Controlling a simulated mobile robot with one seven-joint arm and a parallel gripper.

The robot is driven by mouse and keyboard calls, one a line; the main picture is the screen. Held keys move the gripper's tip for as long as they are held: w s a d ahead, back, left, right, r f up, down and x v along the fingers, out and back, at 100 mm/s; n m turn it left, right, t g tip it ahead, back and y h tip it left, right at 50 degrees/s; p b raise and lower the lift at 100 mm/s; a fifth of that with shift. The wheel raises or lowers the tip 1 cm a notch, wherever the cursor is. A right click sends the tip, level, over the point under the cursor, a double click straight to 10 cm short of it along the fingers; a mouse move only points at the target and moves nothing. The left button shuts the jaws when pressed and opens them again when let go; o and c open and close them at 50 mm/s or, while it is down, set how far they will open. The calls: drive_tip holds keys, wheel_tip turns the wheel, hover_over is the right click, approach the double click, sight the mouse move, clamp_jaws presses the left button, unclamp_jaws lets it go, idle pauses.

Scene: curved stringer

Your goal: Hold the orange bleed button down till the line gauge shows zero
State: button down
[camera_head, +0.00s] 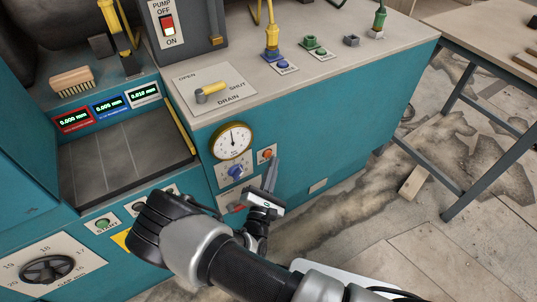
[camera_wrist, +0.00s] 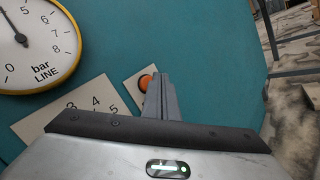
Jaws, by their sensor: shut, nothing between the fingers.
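The orange bleed button (camera_head: 267,154) sits on a small pale plate on the teal front panel, right of the line gauge (camera_head: 231,141). In the wrist view the button (camera_wrist: 145,83) is partly covered on its right by the fingers of my gripper (camera_wrist: 164,76). My gripper (camera_head: 273,162) is shut and empty, its tips at the button's right edge; I cannot tell whether they touch it. The line gauge (camera_wrist: 28,50) is cut off at the left of the wrist view. Its needle points up in the head view, well away from zero.
A blue knob (camera_head: 235,170) on a numbered plate sits below the gauge. The yellow drain lever (camera_head: 211,91) lies on the bench top above. A wooden table (camera_head: 480,40) stands at the right, with open floor between it and the teal cabinet.

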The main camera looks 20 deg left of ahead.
drive_tip(key=shift+w+a, duration=0.2)
drive_tip(key=shift+a, duration=0.05)
drive_tip(key=shift+w+a, duration=0.3)
drive_tip(key=shift+a, duration=0.05)
idle(2.1)
drive_tip(key=shift+s+d, duration=0.55)
drive_tip(key=shift+d, duration=0.1)
drive_tip(key=shift+d+p, duration=0.1)
drive_tip(key=shift+p, duration=0.2)
drive_tip(key=shift+s+d+p, duration=0.85)
drive_tip(key=shift+s+d, duration=0.8)
drive_tip(key=shift+d, duration=0.2)
